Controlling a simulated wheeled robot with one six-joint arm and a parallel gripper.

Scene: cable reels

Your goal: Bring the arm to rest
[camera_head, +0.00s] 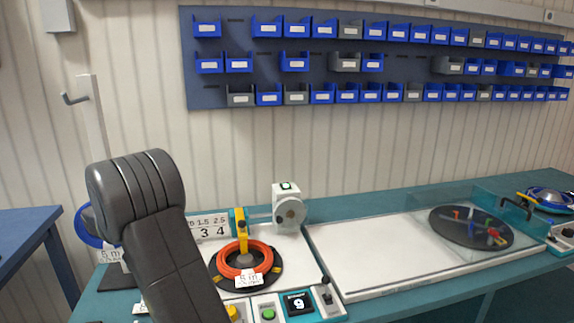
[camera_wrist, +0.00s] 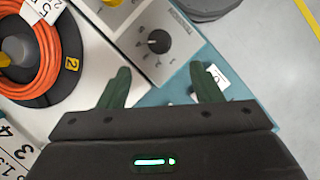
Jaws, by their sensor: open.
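My gripper (camera_wrist: 162,90) shows in the wrist view with its two dark green fingers spread apart and nothing between them. It is above the teal bench edge (camera_wrist: 197,62), near a grey control box with a dial (camera_wrist: 155,42). In the head view my dark arm rises at the left front and hides part of the bench; the gripper itself does not show there. An orange cable coil (camera_head: 243,259) lies on a black turntable with a "5 m" tag. The coil also shows in the wrist view (camera_wrist: 38,48), left of the gripper.
A white board (camera_head: 370,250) covers the middle of the bench. A black disc under a clear cover (camera_head: 472,228) is at the right. A post with a hook (camera_head: 92,125) stands behind my arm. Blue and grey bins (camera_head: 322,93) hang on the wall.

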